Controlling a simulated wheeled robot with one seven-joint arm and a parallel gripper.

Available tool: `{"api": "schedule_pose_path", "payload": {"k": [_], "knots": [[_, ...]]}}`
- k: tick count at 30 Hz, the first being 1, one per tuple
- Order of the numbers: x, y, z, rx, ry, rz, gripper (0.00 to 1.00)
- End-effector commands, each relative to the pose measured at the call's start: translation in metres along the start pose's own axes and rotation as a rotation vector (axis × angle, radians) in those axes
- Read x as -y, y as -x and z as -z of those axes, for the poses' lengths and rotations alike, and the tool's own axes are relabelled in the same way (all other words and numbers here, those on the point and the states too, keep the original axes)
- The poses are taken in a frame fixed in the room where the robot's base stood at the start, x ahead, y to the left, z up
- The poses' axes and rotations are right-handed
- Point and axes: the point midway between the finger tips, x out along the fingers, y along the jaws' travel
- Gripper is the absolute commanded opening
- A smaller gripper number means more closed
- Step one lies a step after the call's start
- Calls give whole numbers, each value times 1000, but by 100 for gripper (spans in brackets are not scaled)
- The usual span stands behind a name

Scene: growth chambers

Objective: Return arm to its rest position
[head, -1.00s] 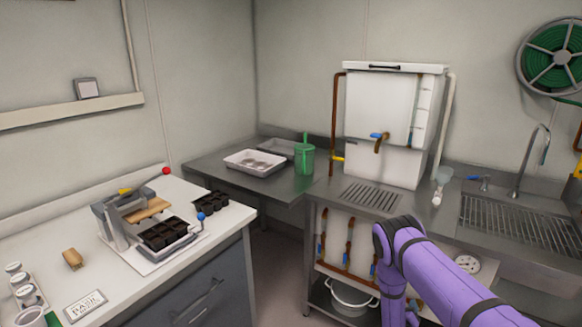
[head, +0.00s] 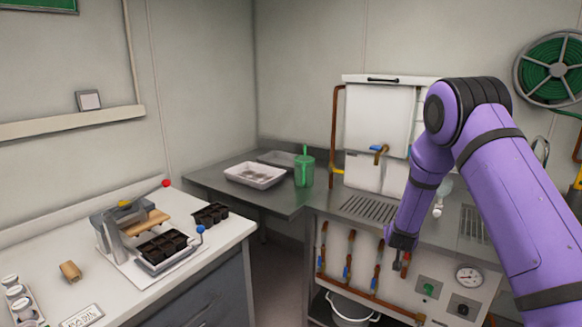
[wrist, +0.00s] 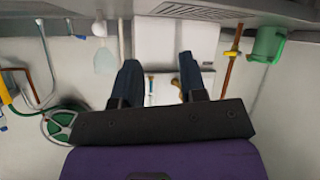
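My purple arm (head: 500,170) rises on the right of the head view, bends at a black elbow joint and hangs down. My gripper (head: 402,262) is at its lower end, in front of the steel counter and the pipe panel. In the wrist view, which is upside down, the two dark fingers of my gripper (wrist: 158,72) stand apart with nothing between them. The white tank and its tap show beyond them. My arm hides part of the tank and most of the sink.
A white tank (head: 375,115) with a tap stands on the steel counter. The left bench holds a press (head: 116,235) and black seedling pots (head: 160,247). A hose reel (head: 558,68) hangs at right.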

Motion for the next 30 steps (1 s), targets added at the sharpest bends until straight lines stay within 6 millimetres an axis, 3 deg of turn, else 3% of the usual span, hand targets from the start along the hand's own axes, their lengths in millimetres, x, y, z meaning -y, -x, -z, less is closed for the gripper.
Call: {"api": "schedule_pose_path", "payload": {"k": [1,6,15,22,30], "knots": [[-2,14,18,7,-15,21,39],[-7,61,61,57,-52,97,39],[-21,158,116,143,-85,219,39],[-36,240,140,210,-87,295,39],[-59,339,144,293,-67,359,39]]}}
